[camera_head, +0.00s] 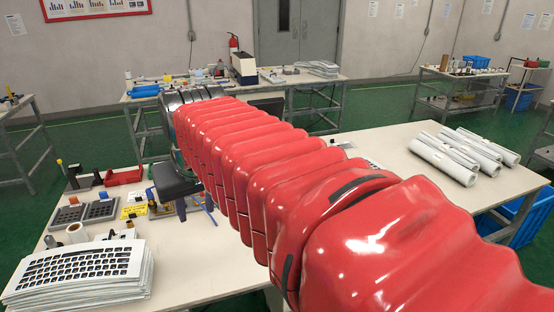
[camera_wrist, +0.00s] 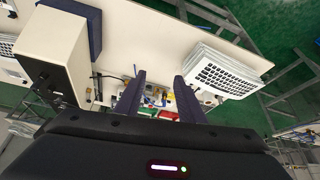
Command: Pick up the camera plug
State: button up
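My gripper (camera_wrist: 160,92) is open in the wrist view, with its two dark fingers apart and nothing visibly held between them. Beyond the fingertips lie several small parts in white, yellow, blue and red on the pale worktable (camera_wrist: 212,42). They are too small and blurred to tell which one is the camera plug. In the head view my red arm reaches across the middle and hides much of the table behind it. The dark end of my arm is over the left part of the worktable (camera_head: 215,268), near the small parts.
A stack of printed keypad films (camera_head: 85,268) lies at the table's front left. Black trays (camera_head: 100,210) and a red bin (camera_head: 123,177) stand behind it. Rolled films (camera_head: 445,158) lie at the right. In the wrist view a cream box (camera_wrist: 52,50) stands left of my fingers.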

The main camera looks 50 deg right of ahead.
jog(key=d+r+m, duration=0.2)
jog(key=d, duration=0.9)
jog(key=w+d+r+m+g+h, duration=0.1)
jog(key=d+r+m, duration=0.1)
jog(key=d, duration=0.9)
jog(key=d+r+m+g+h, duration=0.1)
jog(key=d+r+m, duration=0.2)
jog(key=d, duration=0.8)
jog(key=shift+w+d+r, duration=0.25)
jog(key=shift+w+r, duration=0.05)
jog(key=shift+w, duration=0.1)
jog(key=x, duration=0.8)
jog(key=shift+f, duration=0.35)
jog(key=shift+d, duration=0.1)
jog(key=shift+x, duration=2.6)
jog(key=shift+s, duration=0.2)
jog(key=shift+c, duration=0.4)
